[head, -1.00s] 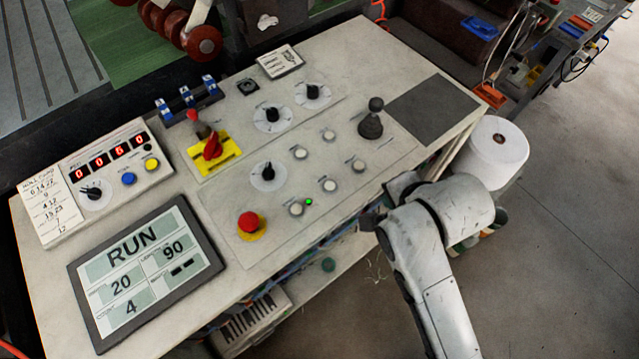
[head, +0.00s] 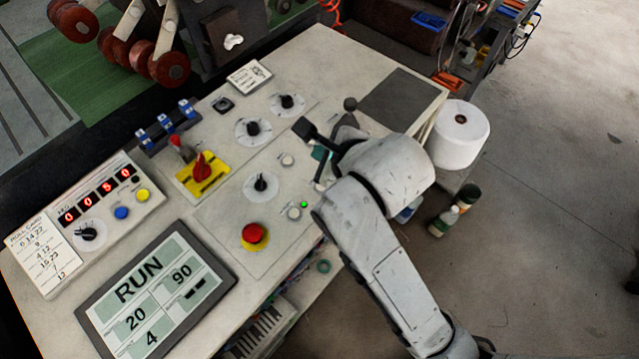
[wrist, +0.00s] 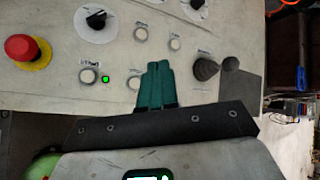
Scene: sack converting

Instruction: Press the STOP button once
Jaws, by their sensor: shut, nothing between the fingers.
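The panel has several small white push buttons; one (head: 294,212) beside a lit green lamp also shows in the wrist view (wrist: 88,76). Another white button (wrist: 133,82) is just left of my gripper (wrist: 157,68) in the wrist view, and two more (wrist: 140,34) (wrist: 175,44) lie beyond the fingertips. The small labels are too blurred to tell surely which reads STOP. My teal gripper is shut and empty over the button area; contact with the panel cannot be seen. In the head view my arm hides part of the panel and most of the gripper (head: 320,154).
A red mushroom button (head: 254,235) on a yellow base is at the panel's front left. A black knobbed lever (wrist: 206,66) stands close right of my gripper. Dials (head: 261,186), a red rotary switch (head: 202,167) and a display reading RUN (head: 155,292) lie left.

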